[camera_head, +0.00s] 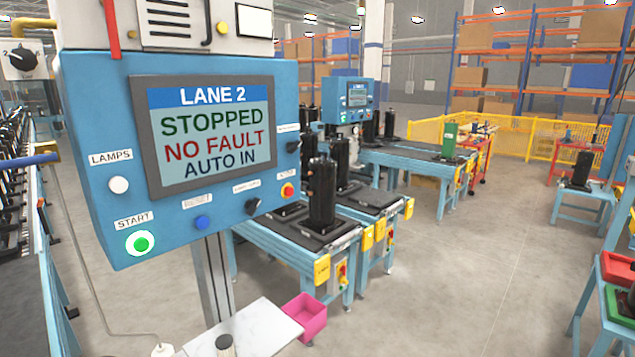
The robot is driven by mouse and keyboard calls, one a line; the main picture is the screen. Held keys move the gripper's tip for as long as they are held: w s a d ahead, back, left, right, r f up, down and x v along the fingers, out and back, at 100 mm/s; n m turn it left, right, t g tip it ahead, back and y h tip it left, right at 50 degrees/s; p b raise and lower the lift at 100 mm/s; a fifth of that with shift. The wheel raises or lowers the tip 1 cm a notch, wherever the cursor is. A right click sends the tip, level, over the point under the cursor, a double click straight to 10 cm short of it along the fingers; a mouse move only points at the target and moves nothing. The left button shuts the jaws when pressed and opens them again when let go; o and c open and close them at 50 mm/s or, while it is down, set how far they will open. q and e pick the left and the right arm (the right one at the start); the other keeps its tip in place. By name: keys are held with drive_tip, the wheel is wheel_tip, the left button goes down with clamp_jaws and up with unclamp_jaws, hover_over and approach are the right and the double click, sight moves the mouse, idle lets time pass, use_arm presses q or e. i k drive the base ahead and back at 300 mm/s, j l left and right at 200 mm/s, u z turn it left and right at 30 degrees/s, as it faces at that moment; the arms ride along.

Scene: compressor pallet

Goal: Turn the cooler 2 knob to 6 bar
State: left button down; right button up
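A black rotary knob (22,60) on a pale plate is at the upper left edge, below a yellow pipe. A "2" shows at its left. The plate is cut off by the picture edge, so I cannot read a cooler name or the full scale, nor tell which value the knob points to. A blue control panel (100,215) fills the left foreground. Its screen (212,130) reads "LANE 2, STOPPED, NO FAULT, AUTO IN". Neither of my grippers is in view.
The panel stands on a grey post (213,280) beside a white tabletop (250,330) and a pink bin (305,315). Conveyor tables with black compressors (322,190) stand behind. The floor (480,270) at centre right is clear.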

sight(22, 60)
drive_tip(key=u, duration=0.9)
drive_tip(key=i+j+z, duration=0.1)
drive_tip(key=j+z, duration=0.15)
drive_tip(key=j, duration=0.3)
